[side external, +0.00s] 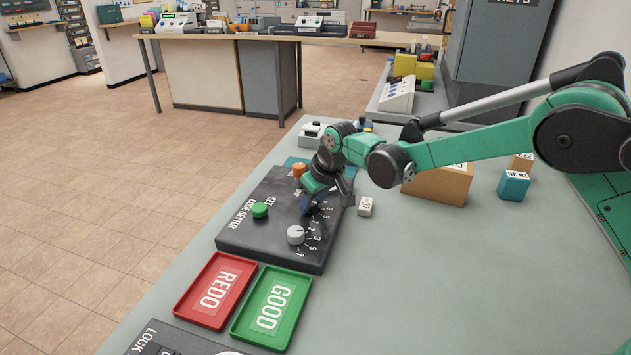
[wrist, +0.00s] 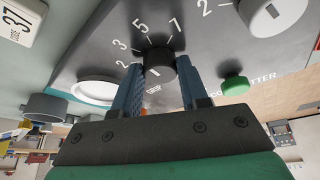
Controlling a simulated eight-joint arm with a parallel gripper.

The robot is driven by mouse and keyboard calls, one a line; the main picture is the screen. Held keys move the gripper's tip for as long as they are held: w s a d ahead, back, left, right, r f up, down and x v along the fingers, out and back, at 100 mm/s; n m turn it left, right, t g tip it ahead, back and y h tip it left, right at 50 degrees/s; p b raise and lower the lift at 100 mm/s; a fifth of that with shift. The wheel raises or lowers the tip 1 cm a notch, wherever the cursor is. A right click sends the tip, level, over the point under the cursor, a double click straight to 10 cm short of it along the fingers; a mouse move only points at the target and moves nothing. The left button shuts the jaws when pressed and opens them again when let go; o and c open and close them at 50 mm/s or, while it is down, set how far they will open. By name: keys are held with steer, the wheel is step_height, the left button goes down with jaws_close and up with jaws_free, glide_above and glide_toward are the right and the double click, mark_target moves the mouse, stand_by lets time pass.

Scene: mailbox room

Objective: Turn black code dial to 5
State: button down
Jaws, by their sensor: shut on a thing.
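The black code dial (wrist: 160,64) sits on the dark code setter panel (side external: 238,233), ringed by white numbers including 2, 3, 5 and 7. In the wrist view a white mark shows on the dial's near side; I cannot tell which number the dial is set to. My gripper (wrist: 160,82) has its two blue fingers on either side of the dial and is shut on it.
On the panel are a white dial (side external: 296,234), a green button (side external: 260,210) and an orange knob (side external: 299,170). A small box marked 37 (side external: 365,206) stands right beside it. Red REDO (side external: 183,304) and green GOOD (side external: 240,331) trays lie in front.

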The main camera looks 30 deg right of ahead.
steer(key=shift+a+m+h, duration=0.15)
steer(key=shift+m+h, duration=0.45)
steer(key=shift+m, duration=1)
steer(key=shift+c, duration=2.3)
jaws_free()
steer(key=shift+v, duration=2.8)
steer(key=shift+s, duration=0.1)
